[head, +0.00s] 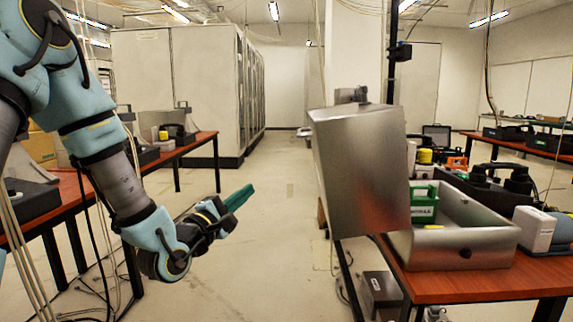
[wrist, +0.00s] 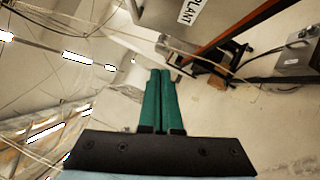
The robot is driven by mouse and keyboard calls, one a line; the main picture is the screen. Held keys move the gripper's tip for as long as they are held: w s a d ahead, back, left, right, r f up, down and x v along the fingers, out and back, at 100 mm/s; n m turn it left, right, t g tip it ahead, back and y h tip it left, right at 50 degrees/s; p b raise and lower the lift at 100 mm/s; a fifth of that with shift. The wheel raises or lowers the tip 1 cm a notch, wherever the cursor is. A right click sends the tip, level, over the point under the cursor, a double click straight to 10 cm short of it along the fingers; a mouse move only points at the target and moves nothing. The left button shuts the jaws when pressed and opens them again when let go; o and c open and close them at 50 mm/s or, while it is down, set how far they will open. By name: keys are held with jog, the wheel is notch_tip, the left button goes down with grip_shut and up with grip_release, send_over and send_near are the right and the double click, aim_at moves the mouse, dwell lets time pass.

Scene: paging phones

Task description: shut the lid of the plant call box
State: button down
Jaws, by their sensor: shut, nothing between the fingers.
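The plant call box (head: 465,255) is an open-topped metal box on the red-brown table at the right of the head view. Its metal lid (head: 360,170) stands raised, nearly upright, at the box's left side. A grey panel with a white "PLANT" label (wrist: 190,10) shows at the top of the wrist view; I cannot tell whether it is box or lid. My gripper (head: 250,190) is left of the lid, apart from it across a gap. Its green fingers (wrist: 160,75) are together and empty. The lid hides part of the box's left side.
A green labelled item (head: 424,203) shows at the box's left end. A white block (head: 534,228) and dark equipment (head: 500,180) stand close around the box. Another table (head: 200,145) is at left. The floor (head: 280,240) between the tables is mostly clear.

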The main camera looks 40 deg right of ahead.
jog(key=s+d+r+n+h+p, duration=0.1)
jog(key=d+r+n+h+p, duration=0.1)
jog(key=d+r, duration=0.7)
jog(key=shift+s+d+r+n+t+h, duration=0.3)
jog(key=shift+d+n+h, duration=0.15)
jog(key=shift+d, duration=0.95)
jog(key=shift+r, duration=0.15)
